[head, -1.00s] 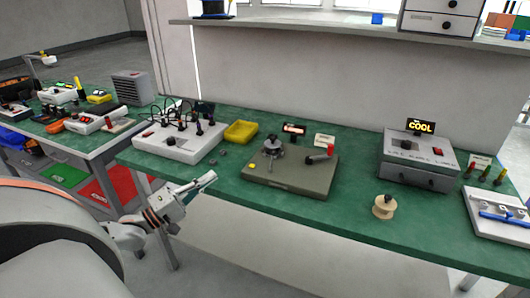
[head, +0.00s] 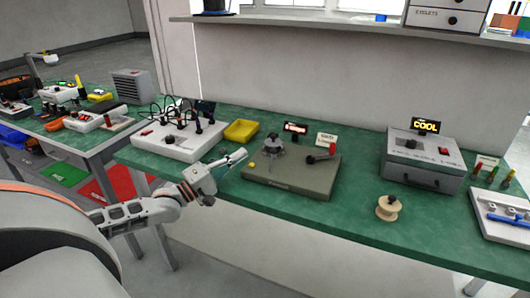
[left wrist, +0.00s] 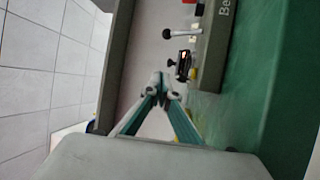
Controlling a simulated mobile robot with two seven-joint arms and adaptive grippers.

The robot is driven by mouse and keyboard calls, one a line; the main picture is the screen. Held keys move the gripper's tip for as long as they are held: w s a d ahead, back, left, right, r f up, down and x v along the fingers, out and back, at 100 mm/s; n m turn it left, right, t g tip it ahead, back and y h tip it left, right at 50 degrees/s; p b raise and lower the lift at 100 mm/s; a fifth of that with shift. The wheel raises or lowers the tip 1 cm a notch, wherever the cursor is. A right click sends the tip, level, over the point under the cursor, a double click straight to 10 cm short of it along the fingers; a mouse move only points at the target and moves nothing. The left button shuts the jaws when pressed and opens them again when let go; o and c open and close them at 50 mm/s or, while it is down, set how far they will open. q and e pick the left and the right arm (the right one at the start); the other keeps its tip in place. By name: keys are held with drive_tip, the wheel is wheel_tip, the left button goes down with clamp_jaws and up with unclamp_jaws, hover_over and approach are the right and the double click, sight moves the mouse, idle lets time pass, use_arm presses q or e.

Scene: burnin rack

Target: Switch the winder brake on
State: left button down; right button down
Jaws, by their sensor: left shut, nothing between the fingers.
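The winder is a grey-olive box (head: 290,183) on the green bench, with a metal spindle (head: 272,147) on its left part. My left gripper (head: 240,156) is shut and empty, just left of the winder and in front of the yellow tray. In the left wrist view its fingertips (left wrist: 160,82) meet, apart from the small knobs beyond. My right gripper is not in view.
A white box with cables (head: 178,140) and a yellow tray (head: 241,131) stand left of the winder. A grey box (head: 424,172) with a "COOL" display (head: 426,126) and a wooden spool (head: 388,208) are to the right. The bench between is clear.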

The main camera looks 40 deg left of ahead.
sight(272, 161)
use_arm(q)
drive_tip(key=b+x, duration=0.1)
drive_tip(key=x, duration=0.7)
drive_tip(key=shift+w, duration=0.15)
drive_tip(key=shift+s+d+f, duration=0.1)
drive_tip(key=shift+s+d, duration=0.3)
drive_tip(key=shift+d, duration=0.2)
drive_tip(key=shift+s+d+f, duration=0.1)
drive_tip(key=shift+s+d, duration=0.25)
drive_tip(key=shift+d, duration=0.25)
drive_tip(key=shift+s+d+f, duration=0.15)
drive_tip(key=shift+s+d, duration=0.1)
drive_tip(key=shift+d, duration=0.2)
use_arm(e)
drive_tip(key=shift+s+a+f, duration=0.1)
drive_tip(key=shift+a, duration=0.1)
use_arm(q)
drive_tip(key=shift+s+p, duration=0.15)
drive_tip(key=shift+p, duration=0.3)
drive_tip(key=shift+s+d, duration=0.1)
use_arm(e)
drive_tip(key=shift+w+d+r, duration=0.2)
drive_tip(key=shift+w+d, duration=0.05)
